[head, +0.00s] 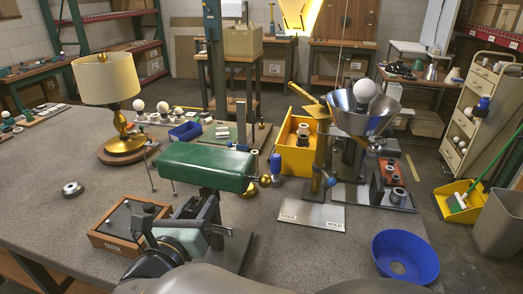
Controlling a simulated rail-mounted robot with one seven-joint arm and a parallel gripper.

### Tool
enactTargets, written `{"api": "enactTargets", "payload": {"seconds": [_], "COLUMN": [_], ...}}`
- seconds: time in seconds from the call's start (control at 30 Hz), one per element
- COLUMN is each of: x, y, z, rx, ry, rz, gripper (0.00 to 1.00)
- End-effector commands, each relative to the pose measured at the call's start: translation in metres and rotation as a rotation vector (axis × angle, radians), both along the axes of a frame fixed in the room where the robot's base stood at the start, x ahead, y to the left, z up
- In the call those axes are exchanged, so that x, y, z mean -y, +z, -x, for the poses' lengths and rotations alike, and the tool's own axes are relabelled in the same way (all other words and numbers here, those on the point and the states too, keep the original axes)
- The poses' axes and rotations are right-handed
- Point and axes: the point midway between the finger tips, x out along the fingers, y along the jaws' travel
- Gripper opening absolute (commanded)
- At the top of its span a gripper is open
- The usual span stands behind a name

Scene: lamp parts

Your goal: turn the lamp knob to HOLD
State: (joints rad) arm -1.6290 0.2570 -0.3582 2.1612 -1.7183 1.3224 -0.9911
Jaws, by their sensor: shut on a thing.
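The lamp knob appears to be the small blue knob (331,182) low on the upright post (322,150). It stands over a pale plate (311,216) marked FREE on the left and HOLD on the right. I cannot tell which word the knob points to. Behind and above the post is a wide metal reflector (352,118) with a white bulb (365,89) in it. I cannot make out my gripper or its fingertips. Dark and grey jointed parts in the left foreground look like my arm, and a green block above them hides what is behind it.
The green block (205,166) stands high at centre left. A wooden box (110,240) is left of it, and a brass lamp (122,135) stands behind. A yellow bin (296,160) is behind the post. A blue bowl (405,247) sits front right.

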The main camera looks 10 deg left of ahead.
Motion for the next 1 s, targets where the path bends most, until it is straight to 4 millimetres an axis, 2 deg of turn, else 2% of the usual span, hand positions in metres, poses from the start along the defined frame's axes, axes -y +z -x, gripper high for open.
{"api": "enactTargets", "payload": {"seconds": [0.37, 1.0], "x": [0.0007, 0.0017], "y": [-0.0023, -0.0066], "z": [-0.0003, -0.0004], "rx": [0.001, 0.012], "ry": [-0.001, -0.002], "rz": [-0.121, -0.703], "gripper": [0.16, 0.16]}}
